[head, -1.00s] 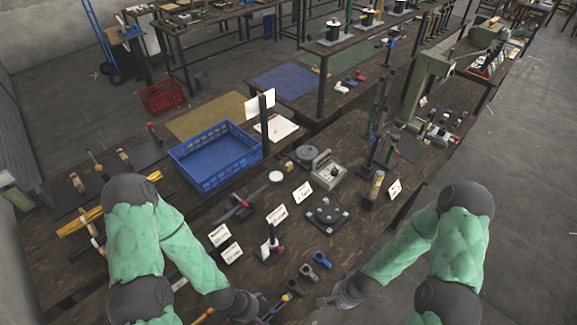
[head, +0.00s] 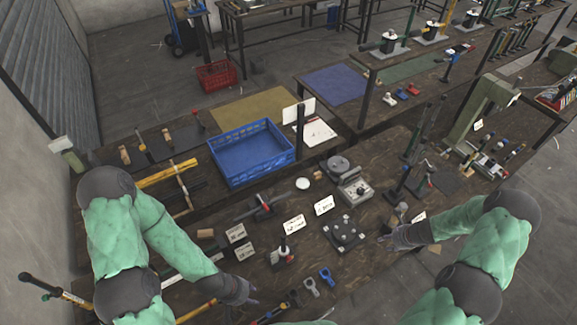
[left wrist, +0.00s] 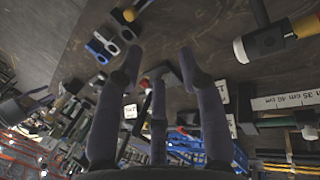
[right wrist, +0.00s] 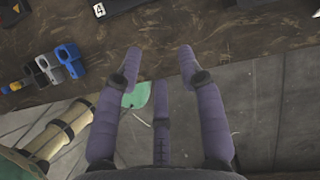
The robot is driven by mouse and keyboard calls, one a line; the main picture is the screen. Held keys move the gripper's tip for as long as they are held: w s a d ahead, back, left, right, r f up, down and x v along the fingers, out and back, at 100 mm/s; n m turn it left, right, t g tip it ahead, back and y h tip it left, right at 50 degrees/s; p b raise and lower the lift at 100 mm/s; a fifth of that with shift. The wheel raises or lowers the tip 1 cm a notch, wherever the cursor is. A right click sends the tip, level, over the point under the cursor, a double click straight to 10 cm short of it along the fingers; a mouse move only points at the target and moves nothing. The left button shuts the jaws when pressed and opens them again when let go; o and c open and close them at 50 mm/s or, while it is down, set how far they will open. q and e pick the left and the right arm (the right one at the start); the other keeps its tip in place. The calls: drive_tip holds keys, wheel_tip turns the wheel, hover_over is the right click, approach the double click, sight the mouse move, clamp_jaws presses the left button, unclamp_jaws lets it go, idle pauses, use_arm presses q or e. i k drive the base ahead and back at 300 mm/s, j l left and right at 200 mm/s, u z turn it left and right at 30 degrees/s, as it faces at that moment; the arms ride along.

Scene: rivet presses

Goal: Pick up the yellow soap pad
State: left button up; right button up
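I cannot pick out a yellow soap pad with certainty in any view. A small tan block (head: 205,233) lies on the near table, left of the white labels in the head view. My left gripper (left wrist: 160,58) is open and empty over the near table; the head view also shows it (head: 246,298) near the blue clamp parts, partly cropped. My right gripper (right wrist: 160,55) is open and empty near the table's front edge; it also shows in the head view (head: 385,239), right of the black square plate.
A blue crate (head: 250,155) stands at the table's middle back, beside an olive-yellow mat (head: 250,108). A black square plate (head: 344,234), white labels (head: 324,205), a grey box device (head: 356,191) and upright presses (head: 400,180) crowd the near table. Blue clamp parts (head: 326,277) lie at the front.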

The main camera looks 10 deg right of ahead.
sight(316, 176)
drive_tip(key=i+l+u, duration=0.15)
drive_tip(key=l+u, duration=1.5)
drive_tip(key=l, duration=0.15)
drive_tip(key=k+l+u, duration=0.15)
drive_tip(key=l+u, duration=0.25)
drive_tip(key=k+l+u, duration=0.15)
drive_tip(key=l, duration=0.25)
drive_tip(key=k+l+u, duration=0.2)
drive_tip(key=l, duration=0.15)
drive_tip(key=k+l+u, duration=0.15)
drive_tip(key=k+l, duration=0.05)
drive_tip(key=l, duration=0.15)
